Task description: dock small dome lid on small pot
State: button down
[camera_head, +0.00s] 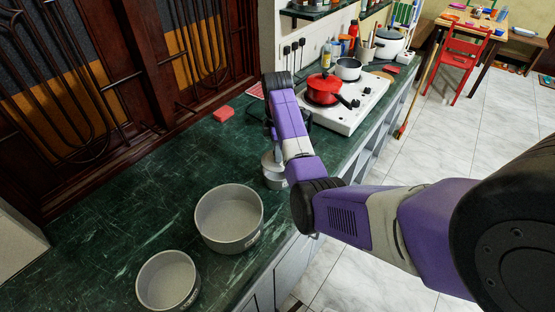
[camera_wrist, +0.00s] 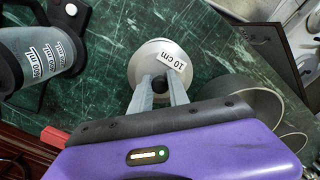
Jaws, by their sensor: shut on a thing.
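My gripper (camera_wrist: 160,88) is shut on the black knob of the small dome lid (camera_wrist: 150,66), which is pale with a round rim. A "10 cm" label shows right beside the knob in the wrist view. In the head view the pale lid (camera_head: 270,157) hangs under my wrist, partly hidden by it. A small grey pot (camera_head: 275,180) shows just below the lid, close to the counter's front edge. I cannot tell whether lid and pot touch. In the wrist view the lid and gripper hide most of what lies beneath.
Two open grey pots, a larger one (camera_head: 230,240) and another (camera_head: 168,280), stand nearer on the green counter (camera_head: 110,215). A clear jug with ml marks (camera_wrist: 45,52) stands beside the lid. A red block (camera_head: 223,114) lies near the wall. A stove (camera_head: 350,108) with a red pan is beyond.

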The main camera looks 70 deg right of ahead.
jog(key=shift+f, duration=1.8)
jog(key=shift+f, duration=0.5)
jog(key=c, duration=1.3)
grip_release()
jog(key=shift+o, duration=0.2)
